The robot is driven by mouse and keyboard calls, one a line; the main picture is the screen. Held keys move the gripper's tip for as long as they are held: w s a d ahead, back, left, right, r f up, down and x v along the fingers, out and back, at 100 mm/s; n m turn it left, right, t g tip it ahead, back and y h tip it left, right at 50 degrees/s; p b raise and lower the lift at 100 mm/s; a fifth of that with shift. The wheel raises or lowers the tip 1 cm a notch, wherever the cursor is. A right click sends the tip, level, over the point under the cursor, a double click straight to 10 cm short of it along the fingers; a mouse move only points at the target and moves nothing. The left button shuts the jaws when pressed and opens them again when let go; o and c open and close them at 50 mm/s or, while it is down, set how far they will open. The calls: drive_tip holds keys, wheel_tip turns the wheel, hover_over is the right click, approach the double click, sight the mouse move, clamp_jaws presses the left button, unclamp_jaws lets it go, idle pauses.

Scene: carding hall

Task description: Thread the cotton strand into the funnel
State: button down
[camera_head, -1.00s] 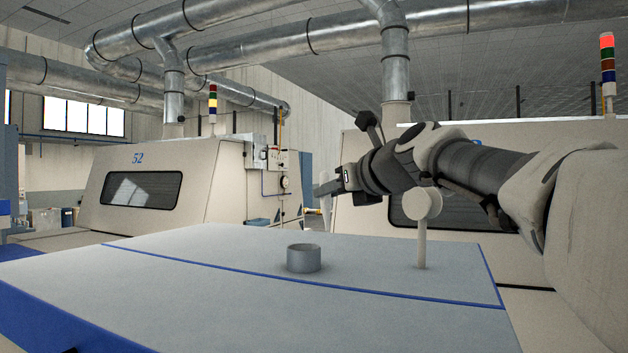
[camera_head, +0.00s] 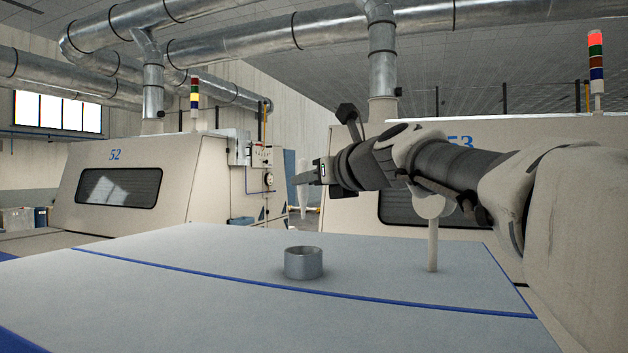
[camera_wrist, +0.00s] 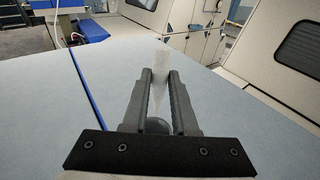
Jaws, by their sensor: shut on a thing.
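The cotton strand (camera_head: 303,201) is a pale, soft, tapered piece. It hangs down from my gripper (camera_head: 308,176), which is shut on it. In the wrist view the strand (camera_wrist: 159,75) lies between the two dark fingers and sticks out past their tips. The funnel (camera_head: 304,264) appears to be the short grey metal ring standing upright on the table top. In the head view the strand's lower end is well above the ring and apart from it. A dark rounded shape shows between the finger bases in the wrist view; I cannot tell what it is.
The pale blue table top (camera_head: 200,258) is mostly clear, with a dark blue line across it. A cream post (camera_head: 433,245) stands right of the ring, its rounded head partly hidden behind my arm. Machine 52 (camera_head: 180,160) and machine 53 (camera_head: 535,150) stand behind.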

drive_tip(key=shift+f+b, duration=4.1)
drive_tip(key=shift+f, duration=0.55)
drive_tip(key=c, duration=0.6)
unclamp_jaws()
drive_tip(key=b+v, duration=0.1)
drive_tip(key=v, duration=1.6)
drive_tip(key=shift+s+r+b, duration=0.15)
drive_tip(key=shift+s+b, duration=0.05)
drive_tip(key=shift+b, duration=0.1)
drive_tip(key=shift+r, duration=0.1)
